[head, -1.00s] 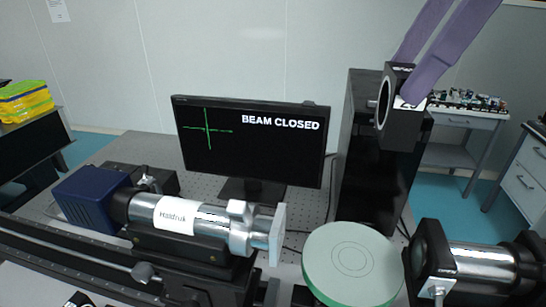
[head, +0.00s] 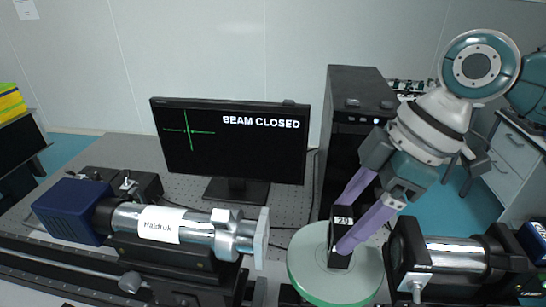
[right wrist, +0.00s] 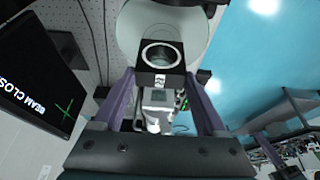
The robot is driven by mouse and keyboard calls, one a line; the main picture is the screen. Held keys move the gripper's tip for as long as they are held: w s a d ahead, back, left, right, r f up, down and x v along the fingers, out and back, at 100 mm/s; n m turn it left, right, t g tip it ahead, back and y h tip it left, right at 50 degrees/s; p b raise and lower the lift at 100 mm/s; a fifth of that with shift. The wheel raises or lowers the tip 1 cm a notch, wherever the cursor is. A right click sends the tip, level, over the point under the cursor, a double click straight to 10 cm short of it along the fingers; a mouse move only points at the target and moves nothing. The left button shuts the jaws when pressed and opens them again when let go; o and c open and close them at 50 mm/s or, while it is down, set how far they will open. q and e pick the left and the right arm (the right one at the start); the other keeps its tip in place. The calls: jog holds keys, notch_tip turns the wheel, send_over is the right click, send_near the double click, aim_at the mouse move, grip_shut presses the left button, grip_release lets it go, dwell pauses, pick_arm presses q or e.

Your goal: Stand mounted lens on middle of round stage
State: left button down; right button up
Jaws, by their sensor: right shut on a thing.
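The mounted lens is a black block (head: 341,252) with a white label reading 29. My right gripper (head: 347,222) is shut on it, its purple fingers coming from the upper right. The block is upright over the middle of the pale round stage (head: 306,262) with its green rim. I cannot tell whether its base touches the stage. In the right wrist view, the block with its round lens (right wrist: 160,56) sits between the fingertips, in front of the stage (right wrist: 133,28). The stage's ring marks are mostly hidden. My left gripper is not in view.
A silver tube labelled Haldruk (head: 160,224) with a pale plate at its end stands left of the stage. Another silver tube (head: 455,255) stands close on the right. A monitor (head: 235,160) reading BEAM CLOSED and a tall black box (head: 350,115) stand behind.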

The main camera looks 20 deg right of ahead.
jog(key=shift+f, duration=0.65)
jog(key=shift+f, duration=0.1)
jog(key=o, duration=1.5)
jog(key=shift+r, duration=0.2)
jog(key=shift+b+v, duration=0.8)
jog(key=shift+v, duration=5.1)
